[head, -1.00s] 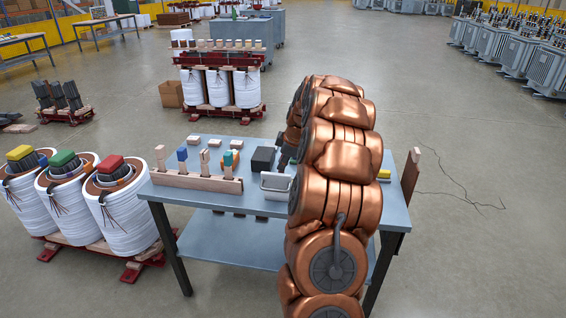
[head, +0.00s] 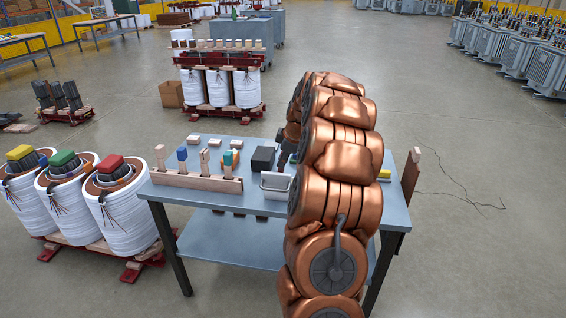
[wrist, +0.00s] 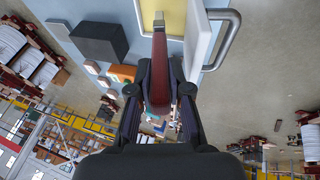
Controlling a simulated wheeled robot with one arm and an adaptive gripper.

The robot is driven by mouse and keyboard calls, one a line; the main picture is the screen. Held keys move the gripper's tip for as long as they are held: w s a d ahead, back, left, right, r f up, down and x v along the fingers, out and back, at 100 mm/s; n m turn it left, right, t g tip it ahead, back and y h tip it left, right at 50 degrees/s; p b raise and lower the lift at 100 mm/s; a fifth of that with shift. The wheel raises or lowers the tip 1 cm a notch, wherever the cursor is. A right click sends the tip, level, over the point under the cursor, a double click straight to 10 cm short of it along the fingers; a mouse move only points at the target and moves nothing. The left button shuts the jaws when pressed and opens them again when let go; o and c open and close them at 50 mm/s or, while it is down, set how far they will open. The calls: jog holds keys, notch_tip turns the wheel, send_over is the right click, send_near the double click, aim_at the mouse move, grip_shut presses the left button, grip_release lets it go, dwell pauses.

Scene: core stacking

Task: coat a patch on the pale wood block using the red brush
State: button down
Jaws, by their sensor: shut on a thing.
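My gripper (wrist: 160,80) is shut on the red brush (wrist: 154,124), whose dark red handle runs between the fingers in the wrist view. The brush's narrow pale tip points away from me, over a yellow area (wrist: 172,22) beside a white tray wall (wrist: 204,40); I cannot tell whether it touches. In the head view my copper arm hides most of the gripper and the brush. Several pale wood blocks lie on the table, one of them at the back (head: 236,144). I cannot tell which block is meant.
A white tray (head: 275,193) with a metal handle stands on the blue-grey table (head: 230,205), right of the rack. A dark box (head: 263,158) is behind it. Wound white coils (head: 122,205) stand on the floor at left.

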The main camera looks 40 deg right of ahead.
jog(key=shift+r, duration=2.9)
